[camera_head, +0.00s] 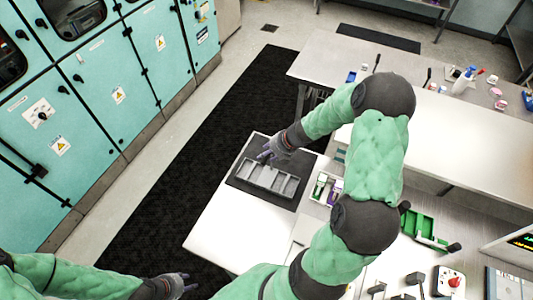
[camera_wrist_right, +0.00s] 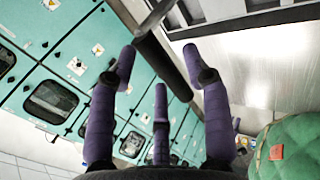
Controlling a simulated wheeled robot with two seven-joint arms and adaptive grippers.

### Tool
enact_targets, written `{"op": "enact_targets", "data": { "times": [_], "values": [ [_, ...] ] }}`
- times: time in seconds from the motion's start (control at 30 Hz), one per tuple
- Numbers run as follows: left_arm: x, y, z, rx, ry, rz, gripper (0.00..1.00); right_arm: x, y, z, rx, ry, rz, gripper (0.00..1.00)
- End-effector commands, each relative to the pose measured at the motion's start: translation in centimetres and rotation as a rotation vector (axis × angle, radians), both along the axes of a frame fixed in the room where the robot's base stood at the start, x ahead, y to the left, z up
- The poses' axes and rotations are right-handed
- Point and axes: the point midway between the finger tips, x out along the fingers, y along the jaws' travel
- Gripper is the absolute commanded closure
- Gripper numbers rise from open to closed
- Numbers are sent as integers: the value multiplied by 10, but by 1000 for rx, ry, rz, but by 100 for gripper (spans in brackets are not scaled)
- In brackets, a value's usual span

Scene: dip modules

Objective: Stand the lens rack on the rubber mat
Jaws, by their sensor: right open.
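The grey lens rack (camera_head: 267,182), a long frame with several compartments, rests on the dark rubber mat (camera_head: 303,163) at the left end of the white table. It looks level and lies within the mat's edges. My right gripper (camera_head: 268,153) is just beyond the rack's far side, apparently clear of it. In the right wrist view its purple fingers (camera_wrist_right: 160,85) are spread with nothing between them. My left gripper (camera_head: 183,284) is low at the bottom left, off the table, with no object visible in it; its finger opening is too small to judge.
My right arm crosses above the table and hides part of it. A small tray with white and purple items (camera_head: 325,189) stands right of the mat. A green rack (camera_head: 425,228) and a box with a red button (camera_head: 449,281) are farther right. The table's near left corner is bare.

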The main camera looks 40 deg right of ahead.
Motion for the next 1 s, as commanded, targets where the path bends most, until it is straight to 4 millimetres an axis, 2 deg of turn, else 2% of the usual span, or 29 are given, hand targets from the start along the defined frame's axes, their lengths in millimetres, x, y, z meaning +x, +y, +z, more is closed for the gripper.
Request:
{"op": "enact_targets", "data": {
  "times": [0.3,0.5,0.7,0.87,1.0],
  "values": [
    [0,0,20,0,0,0,60,-31,-17,56,-2,-1,-3,51],
    [0,0,26,0,0,0,60,-46,-24,79,0,0,-1,51],
    [0,0,28,0,0,0,60,-53,-27,89,0,0,0,51],
    [0,0,28,0,0,0,60,-53,-26,89,7,1,-3,51],
    [0,0,27,0,0,0,60,-42,-6,80,93,9,-64,51]
  ]
}}
